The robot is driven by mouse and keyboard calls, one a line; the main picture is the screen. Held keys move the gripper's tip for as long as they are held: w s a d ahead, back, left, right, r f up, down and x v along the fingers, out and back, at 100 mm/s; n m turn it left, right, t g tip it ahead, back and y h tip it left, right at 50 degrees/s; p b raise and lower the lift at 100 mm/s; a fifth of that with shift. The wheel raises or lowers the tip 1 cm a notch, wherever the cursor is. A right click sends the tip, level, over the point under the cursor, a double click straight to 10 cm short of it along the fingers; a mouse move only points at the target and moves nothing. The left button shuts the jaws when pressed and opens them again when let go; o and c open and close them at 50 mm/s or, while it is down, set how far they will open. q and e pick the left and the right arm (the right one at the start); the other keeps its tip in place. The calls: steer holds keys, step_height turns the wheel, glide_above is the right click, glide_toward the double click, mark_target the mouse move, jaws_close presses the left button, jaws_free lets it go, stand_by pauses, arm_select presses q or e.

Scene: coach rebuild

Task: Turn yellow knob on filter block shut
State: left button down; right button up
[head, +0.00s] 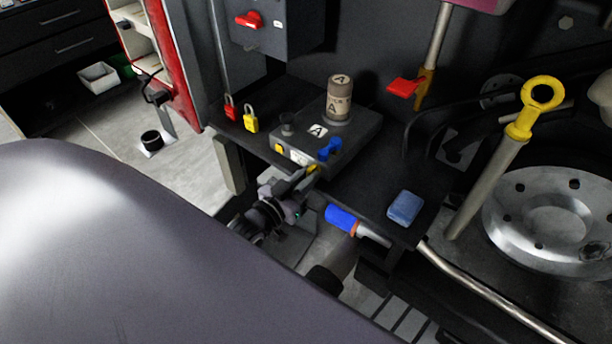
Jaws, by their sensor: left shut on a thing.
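The grey filter block (352,133) sits on a dark shelf in the middle of the head view, with a tan canister marked A (339,103) on top. The yellow knob (313,168) shows at the block's lower front edge, partly hidden by my left gripper (306,177). That gripper reaches up from below and is shut on the knob. A blue knob (329,149) is just above it on the block, and another small yellow part (279,148) is at the block's left end. The knob's exact angle is too small to tell. My right gripper is not in view.
A red padlock (230,107) and a yellow padlock (251,120) are left of the block. A blue sponge-like block (405,207) and a red lever (404,88) are farther right.

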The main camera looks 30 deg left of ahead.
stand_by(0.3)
arm_select(q)
steer(key=c, duration=1.4)
jaws_free()
steer(key=shift+s+a, duration=0.15)
steer(key=shift+s, duration=1.65)
steer(key=shift+s+a, duration=0.15)
steer(key=shift+s, duration=1.65)
steer(key=shift+d, duration=0.1)
